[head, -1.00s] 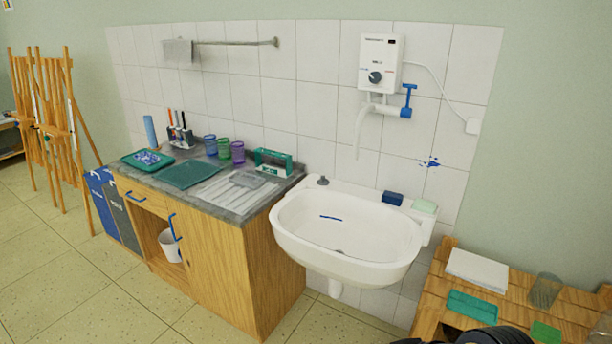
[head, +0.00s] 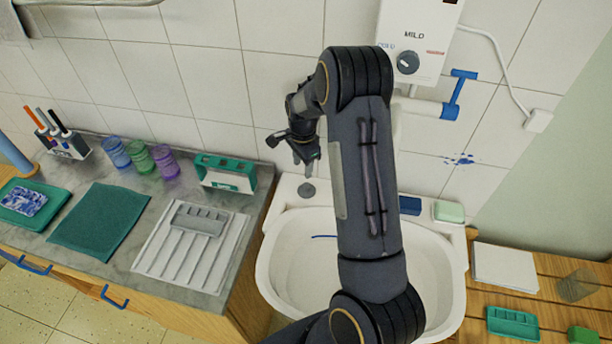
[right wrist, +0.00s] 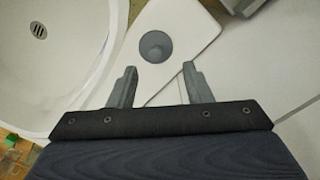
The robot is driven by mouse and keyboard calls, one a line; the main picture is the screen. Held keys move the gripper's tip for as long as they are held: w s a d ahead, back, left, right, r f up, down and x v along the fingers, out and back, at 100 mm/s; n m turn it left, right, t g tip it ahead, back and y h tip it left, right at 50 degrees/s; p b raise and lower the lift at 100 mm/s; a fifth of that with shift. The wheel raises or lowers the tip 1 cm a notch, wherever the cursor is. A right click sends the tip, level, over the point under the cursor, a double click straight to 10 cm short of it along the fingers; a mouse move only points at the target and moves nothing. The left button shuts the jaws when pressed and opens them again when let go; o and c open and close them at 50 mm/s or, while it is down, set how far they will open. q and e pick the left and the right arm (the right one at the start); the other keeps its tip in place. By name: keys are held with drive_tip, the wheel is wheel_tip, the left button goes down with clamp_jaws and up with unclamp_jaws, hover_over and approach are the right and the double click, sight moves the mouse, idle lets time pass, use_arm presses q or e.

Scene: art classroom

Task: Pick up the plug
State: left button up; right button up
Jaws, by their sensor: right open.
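The plug (head: 306,190) is a small grey round stopper on the white back-left corner of the sink (head: 283,238). In the right wrist view the plug (right wrist: 156,47) shows from above as a grey disc with a raised middle. My right gripper (head: 307,168) is open and empty, just above and behind the plug in the head view. In the right wrist view its two fingers (right wrist: 157,80) point toward the plug, which lies beyond the tips and between their lines. My left gripper is not in view.
A green-framed box (head: 225,174) stands on the counter left of the sink. The water heater (head: 418,40) hangs on the tiled wall above. A dark blue block (head: 410,205) and a green soap (head: 449,211) sit on the sink's back right. The drain (right wrist: 38,30) is clear.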

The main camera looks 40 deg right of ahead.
sight(307, 185)
drive_tip(key=f, duration=0.1)
drive_tip(key=f+b, duration=0.1)
drive_tip(key=f, duration=0.1)
drive_tip(key=shift+s+d+b, duration=0.1)
drive_tip(key=shift+s+b, duration=0.15)
drive_tip(key=shift+b, duration=0.15)
drive_tip(key=shift+d+f, duration=0.1)
drive_tip(key=shift+f, duration=0.15)
drive_tip(key=f+b, duration=0.1)
drive_tip(key=f, duration=0.2)
drive_tip(key=f+b, duration=0.1)
drive_tip(key=shift+s+d+f+b, duration=0.15)
drive_tip(key=shift+d+f+b, duration=0.1)
drive_tip(key=shift+f+b, duration=0.1)
drive_tip(key=shift+r, duration=0.1)
clamp_jaws()
